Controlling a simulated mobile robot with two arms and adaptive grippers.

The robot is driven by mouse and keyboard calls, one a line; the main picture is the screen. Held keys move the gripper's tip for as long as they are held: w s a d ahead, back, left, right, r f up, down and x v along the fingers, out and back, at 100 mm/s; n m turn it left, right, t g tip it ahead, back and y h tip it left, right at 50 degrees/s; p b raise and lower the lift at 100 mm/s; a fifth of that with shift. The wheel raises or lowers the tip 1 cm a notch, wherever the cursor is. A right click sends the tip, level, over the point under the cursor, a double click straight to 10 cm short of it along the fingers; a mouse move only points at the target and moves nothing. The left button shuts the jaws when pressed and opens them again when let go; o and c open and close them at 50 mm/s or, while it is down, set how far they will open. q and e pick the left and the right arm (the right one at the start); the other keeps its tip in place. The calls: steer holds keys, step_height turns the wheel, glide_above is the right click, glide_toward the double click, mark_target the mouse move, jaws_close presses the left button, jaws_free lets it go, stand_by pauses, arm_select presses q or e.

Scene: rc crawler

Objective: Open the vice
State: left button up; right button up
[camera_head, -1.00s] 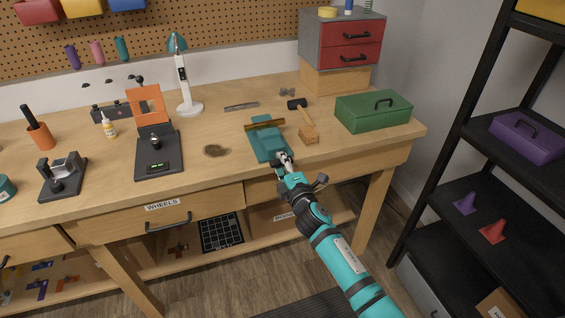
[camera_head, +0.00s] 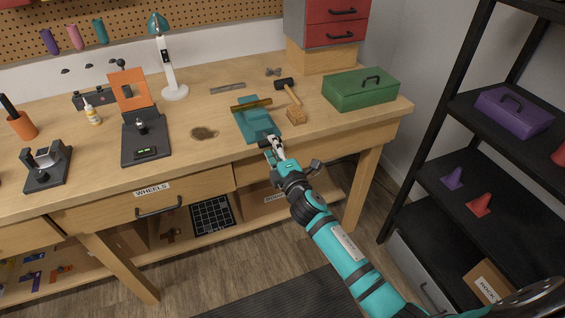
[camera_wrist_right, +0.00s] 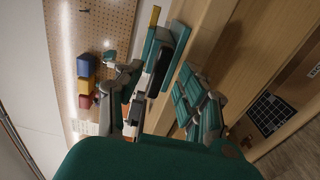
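The teal vice (camera_head: 257,125) stands at the front edge of the workbench, and a brown bar (camera_head: 251,104) lies across its jaws. In the right wrist view the vice (camera_wrist_right: 178,38) is just past the fingers, with a dark part (camera_wrist_right: 160,72) at its near end. My right gripper (camera_head: 273,149) is at the vice's front end. In the wrist view its teal-padded fingers (camera_wrist_right: 164,98) are spread apart, with the dark part near the left finger. I cannot tell whether they touch. My left gripper is in neither view.
A black stand with an orange panel (camera_head: 129,90) is to the left. A black shelf (camera_head: 500,120) stands at right.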

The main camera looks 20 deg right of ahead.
steer(key=s, duration=0.9)
steer(key=shift+s+d, duration=0.15)
steer(key=shift+d, duration=0.05)
steer(key=shift+f, duration=0.1)
